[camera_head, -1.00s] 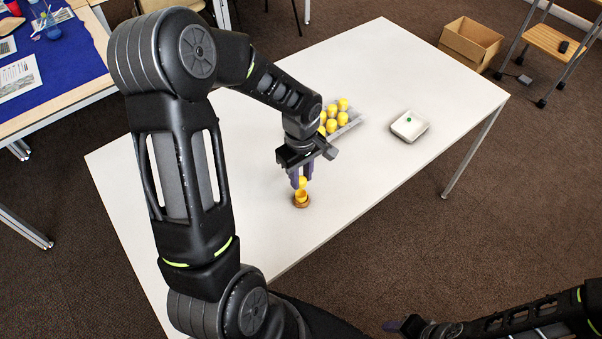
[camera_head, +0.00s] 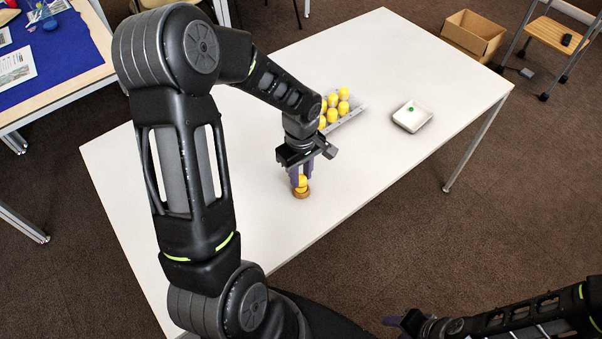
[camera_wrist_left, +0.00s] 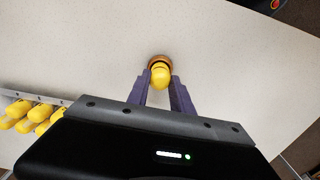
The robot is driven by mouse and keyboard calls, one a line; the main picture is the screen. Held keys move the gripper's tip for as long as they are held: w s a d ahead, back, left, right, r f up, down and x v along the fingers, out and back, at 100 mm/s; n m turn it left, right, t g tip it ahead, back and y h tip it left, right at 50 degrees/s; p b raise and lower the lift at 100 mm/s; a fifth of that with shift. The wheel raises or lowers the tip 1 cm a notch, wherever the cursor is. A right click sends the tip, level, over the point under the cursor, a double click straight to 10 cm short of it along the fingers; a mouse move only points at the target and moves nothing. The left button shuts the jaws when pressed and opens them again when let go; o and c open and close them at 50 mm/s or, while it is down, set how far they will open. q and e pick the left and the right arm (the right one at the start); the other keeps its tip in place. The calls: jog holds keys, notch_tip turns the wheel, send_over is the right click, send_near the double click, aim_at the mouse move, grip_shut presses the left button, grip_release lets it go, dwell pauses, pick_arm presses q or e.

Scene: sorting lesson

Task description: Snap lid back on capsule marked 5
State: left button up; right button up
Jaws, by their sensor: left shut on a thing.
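My left gripper (camera_head: 300,186) points down and is shut on the yellow capsule lid (camera_head: 302,179). The lid also shows between the purple fingers in the left wrist view (camera_wrist_left: 160,75). Below it, the yellow capsule bottom (camera_head: 301,188) is upright in a small round brown stand (camera_head: 302,195). Lid and bottom look close together or touching; whether they are snapped together I cannot tell. No number is readable. My right gripper (camera_head: 394,321) is low at the picture's bottom, away from the table; its opening is unclear.
A grey rack (camera_head: 353,112) with several yellow capsules stands behind my left gripper. The table's front edge is near the stand. A cardboard box (camera_head: 470,38) is on the floor.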

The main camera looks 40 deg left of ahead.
pick_arm(q)
jog(key=shift+m, duration=0.5)
dwell(0.4)
jog(key=shift+d+f+b, duration=0.1)
jog(key=shift+f+b, duration=0.1)
jog(key=shift+b, duration=0.25)
jog(key=shift+f, duration=0.2)
jog(key=shift+f+b, duration=0.2)
jog(key=shift+b, duration=0.3)
dwell(0.5)
jog(key=o, duration=0.9)
